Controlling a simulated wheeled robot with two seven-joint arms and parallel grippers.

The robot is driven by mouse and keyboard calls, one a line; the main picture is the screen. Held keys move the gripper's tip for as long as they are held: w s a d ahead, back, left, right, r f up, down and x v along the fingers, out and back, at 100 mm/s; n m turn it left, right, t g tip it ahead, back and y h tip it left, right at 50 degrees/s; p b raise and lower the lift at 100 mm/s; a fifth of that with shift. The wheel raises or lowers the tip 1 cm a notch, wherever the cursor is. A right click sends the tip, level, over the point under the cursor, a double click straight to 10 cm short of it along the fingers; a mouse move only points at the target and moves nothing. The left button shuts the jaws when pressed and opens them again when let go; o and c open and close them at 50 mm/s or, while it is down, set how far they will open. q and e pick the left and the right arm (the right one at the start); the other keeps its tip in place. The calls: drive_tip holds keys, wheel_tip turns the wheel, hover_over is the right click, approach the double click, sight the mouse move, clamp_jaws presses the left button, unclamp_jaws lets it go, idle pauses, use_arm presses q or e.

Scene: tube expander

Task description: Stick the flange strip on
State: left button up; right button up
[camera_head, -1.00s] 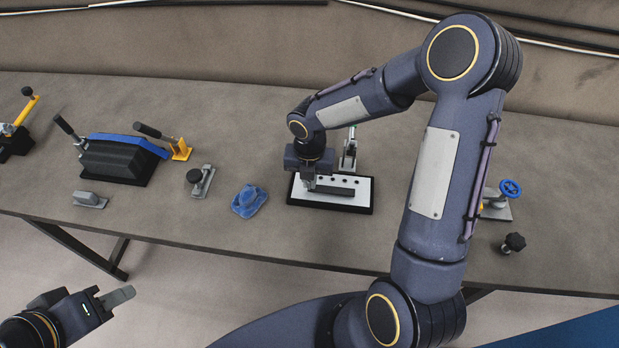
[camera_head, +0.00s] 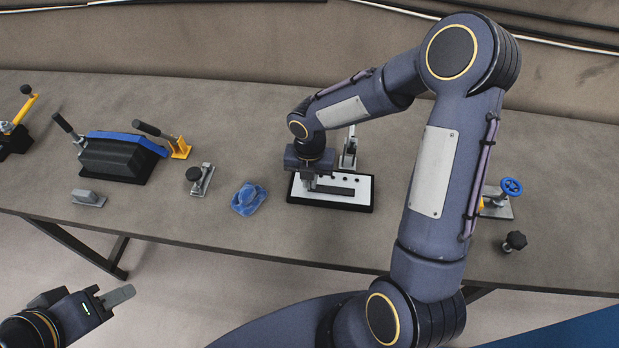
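A dark flange strip (camera_head: 338,191) lies along a white plate with a row of dark holes, set on a black base (camera_head: 352,206) near the table's middle. My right gripper (camera_head: 308,186) points down at the left end of the strip, over the plate. Its fingers are small and partly hidden, so I cannot tell whether they grip the strip. My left gripper (camera_head: 122,297) is at the lower left, in front of the table's front edge and away from the plate. Its fingers look together, with nothing seen between them.
A blue lumpy piece (camera_head: 248,198) sits left of the plate. Further left are small clamps (camera_head: 200,180), a black block with a blue top (camera_head: 120,158) and a grey piece (camera_head: 88,198). A blue handwheel (camera_head: 511,187) and black knob (camera_head: 515,241) are at right. A grey clamp (camera_head: 349,150) stands behind the plate.

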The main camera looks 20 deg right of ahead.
drive_tip(key=o, duration=0.4)
drive_tip(key=shift+o, duration=0.2)
drive_tip(key=shift+r, duration=3.95)
